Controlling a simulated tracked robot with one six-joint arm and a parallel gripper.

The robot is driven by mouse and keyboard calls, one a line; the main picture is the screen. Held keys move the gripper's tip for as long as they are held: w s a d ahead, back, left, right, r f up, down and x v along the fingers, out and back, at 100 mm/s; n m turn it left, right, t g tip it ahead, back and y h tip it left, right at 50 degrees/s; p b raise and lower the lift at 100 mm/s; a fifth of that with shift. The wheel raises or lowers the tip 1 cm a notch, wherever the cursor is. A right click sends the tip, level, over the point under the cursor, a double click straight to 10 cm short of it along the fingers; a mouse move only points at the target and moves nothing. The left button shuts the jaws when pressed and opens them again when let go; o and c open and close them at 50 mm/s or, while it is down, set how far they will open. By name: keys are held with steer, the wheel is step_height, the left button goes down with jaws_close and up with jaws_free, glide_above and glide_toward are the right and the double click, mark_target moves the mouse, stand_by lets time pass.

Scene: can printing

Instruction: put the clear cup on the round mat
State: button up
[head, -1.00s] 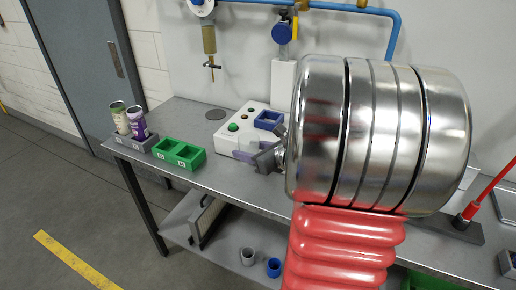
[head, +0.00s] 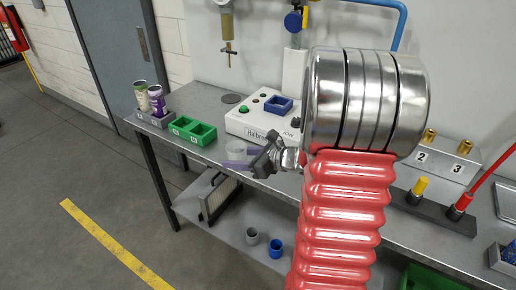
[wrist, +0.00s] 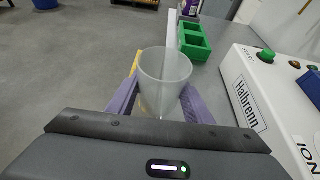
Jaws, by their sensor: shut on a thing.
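The clear cup (head: 239,152) is translucent and held by my gripper (head: 236,160) near the front edge of the table, in front of the white control box. In the wrist view the cup (wrist: 165,68) stands roughly upright between the two purple fingers (wrist: 160,104), which are shut on it from both sides. The round mat (head: 231,99) is a flat grey disc at the back of the table, left of the control box. It is bare and apart from the cup, and I cannot make it out in the wrist view.
The white control box (head: 250,126) has buttons and a blue tray (head: 279,106). A green two-pocket holder (head: 194,131) and a grey rack (head: 155,118) with two cans stand to the left. Bare table lies around the mat. A gauge fitting (head: 229,45) hangs above it.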

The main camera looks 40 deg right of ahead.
steer(key=w+a+f+n+g+y, duration=0.1)
steer(key=a+f+n+y, duration=0.1)
steer(key=a+f, duration=0.2)
steer(key=w+a+f+n+g+y, duration=0.1)
steer(key=a+f, duration=0.4)
steer(key=a, duration=0.6)
steer(key=a+f+n+g+y, duration=0.2)
steer(key=a+f+n+y, duration=0.1)
steer(key=a+f, duration=0.2)
steer(key=a, duration=0.2)
steer(key=shift+w+a+n+g, duration=0.3)
steer(key=shift+w+a+g, duration=0.1)
